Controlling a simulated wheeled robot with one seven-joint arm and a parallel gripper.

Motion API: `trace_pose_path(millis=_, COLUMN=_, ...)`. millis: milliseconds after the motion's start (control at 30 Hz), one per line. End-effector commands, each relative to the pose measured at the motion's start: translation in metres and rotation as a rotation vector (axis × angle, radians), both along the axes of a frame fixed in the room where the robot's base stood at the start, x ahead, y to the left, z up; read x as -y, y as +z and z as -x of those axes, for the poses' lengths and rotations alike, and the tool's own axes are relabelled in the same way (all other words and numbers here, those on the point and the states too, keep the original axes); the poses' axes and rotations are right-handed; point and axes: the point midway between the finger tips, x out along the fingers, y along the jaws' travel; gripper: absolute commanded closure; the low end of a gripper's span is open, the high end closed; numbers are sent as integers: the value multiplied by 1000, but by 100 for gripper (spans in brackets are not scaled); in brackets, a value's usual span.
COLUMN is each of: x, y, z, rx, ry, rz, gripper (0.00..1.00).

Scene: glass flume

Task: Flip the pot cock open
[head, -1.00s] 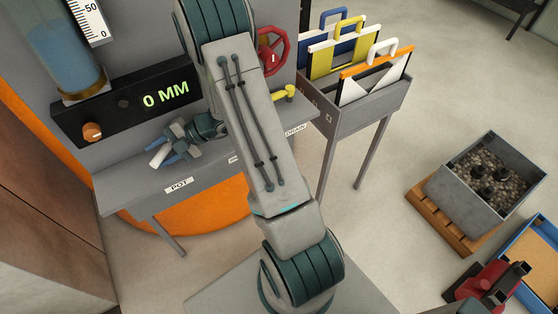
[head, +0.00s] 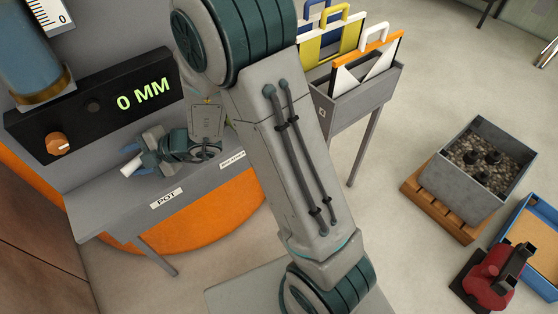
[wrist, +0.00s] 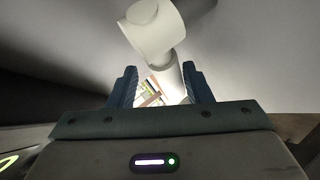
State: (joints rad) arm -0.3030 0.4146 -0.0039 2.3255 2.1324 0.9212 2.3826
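The pot cock is a white, round-ended handle (wrist: 152,28) on a short white stem in the wrist view. It stands just beyond and between the fingertips, with a gap on both sides of the stem. In the head view a white end of it (head: 131,168) shows beside my gripper (head: 140,157), above the POT label (head: 167,198). My gripper is open, its two blue fingers apart, and nothing is clamped between them. The rest of the cock is hidden behind the gripper in the head view.
A black display panel (head: 95,108) with an orange knob (head: 58,143) reads 0 MM behind the grey ledge (head: 110,212). A rack (head: 362,98) of coloured gates stands right of my arm. A gravel bin (head: 465,190) and red machine (head: 492,280) stand farther right.

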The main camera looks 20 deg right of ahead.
Motion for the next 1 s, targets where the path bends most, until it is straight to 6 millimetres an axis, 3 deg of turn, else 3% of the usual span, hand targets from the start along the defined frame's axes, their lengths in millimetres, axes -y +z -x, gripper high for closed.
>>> trace_pose_path(millis=667, x=114, y=55, z=50, rx=3, ry=-13, rz=1, gripper=56)
trace_pose_path(millis=1000, x=109, y=62, z=86, rx=371, ry=341, rz=238, gripper=56)
